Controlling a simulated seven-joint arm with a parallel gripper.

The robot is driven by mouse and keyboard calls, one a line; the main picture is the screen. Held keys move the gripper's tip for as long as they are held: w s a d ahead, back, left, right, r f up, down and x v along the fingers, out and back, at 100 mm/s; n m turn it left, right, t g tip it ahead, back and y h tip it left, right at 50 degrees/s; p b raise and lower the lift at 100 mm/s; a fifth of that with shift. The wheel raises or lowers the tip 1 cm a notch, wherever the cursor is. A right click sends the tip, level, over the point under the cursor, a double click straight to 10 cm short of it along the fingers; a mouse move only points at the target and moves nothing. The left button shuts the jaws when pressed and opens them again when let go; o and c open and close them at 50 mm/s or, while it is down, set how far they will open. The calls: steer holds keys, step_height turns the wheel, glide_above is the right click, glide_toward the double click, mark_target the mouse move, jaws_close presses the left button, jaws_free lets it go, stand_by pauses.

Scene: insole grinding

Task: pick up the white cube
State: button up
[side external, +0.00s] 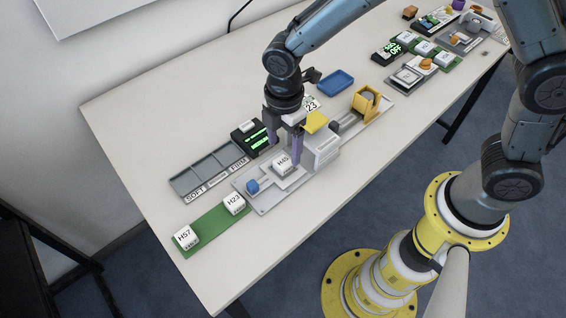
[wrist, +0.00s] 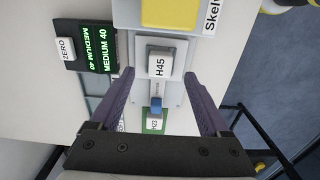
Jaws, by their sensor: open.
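A white cube marked H45 (side external: 283,162) sits on a small platform of the grey fixture (side external: 262,204). In the wrist view the H45 cube (wrist: 160,62) lies ahead, between the lines of the two fingers. My gripper (side external: 283,152) is open, with its purple fingers low around the H45 cube in the side view. In the wrist view my gripper (wrist: 160,85) is spread wide and holds nothing. Two more white cubes, H23 (side external: 234,203) and H57 (side external: 185,237), rest on a green strip (side external: 212,226).
A black display box (side external: 248,138) reads MEDIUM 40 in the wrist view. A yellow block (side external: 316,121) and a grey machine body (side external: 322,148) stand close beside the cube. A sorting tray (side external: 208,174) lies left; a blue tray (side external: 335,80) lies behind. The table's front is clear.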

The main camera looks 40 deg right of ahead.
mark_target(283, 161)
step_height(283, 161, down, 5)
steer(key=shift+a+r, duration=0.1)
steer(key=shift+a, duration=0.05)
jaws_close()
stand_by(0.4)
